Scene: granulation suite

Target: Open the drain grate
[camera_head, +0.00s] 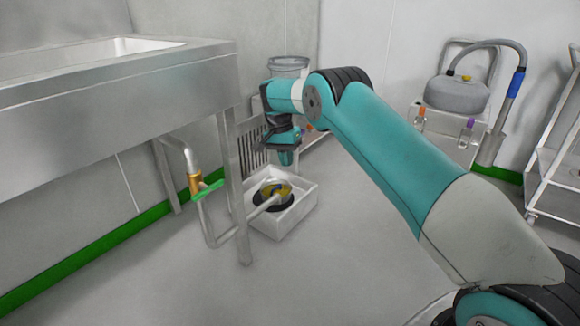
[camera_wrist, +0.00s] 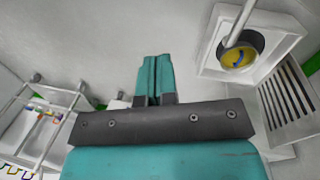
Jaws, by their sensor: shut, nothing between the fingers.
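The drain grate (camera_head: 254,146) is a pale panel with dark slots. In the head view it stands steeply upright at the back edge of the white drain basin (camera_head: 299,209), whose top is uncovered. In the wrist view the slotted grate (camera_wrist: 287,101) lies at the right, beside the basin (camera_wrist: 209,62). My gripper (camera_head: 286,160) is shut and empty, pointing down above the back right of the basin. Its teal fingers (camera_wrist: 154,75) are together in the wrist view, apart from the grate.
A steel sink table (camera_head: 120,85) is at the left, with a drain pipe (camera_head: 207,222) and green-handled valve (camera_head: 208,190) running into the basin. A grey vacuum (camera_head: 458,94) on a white stand and a white rack (camera_head: 558,150) are at the right. The middle floor is clear.

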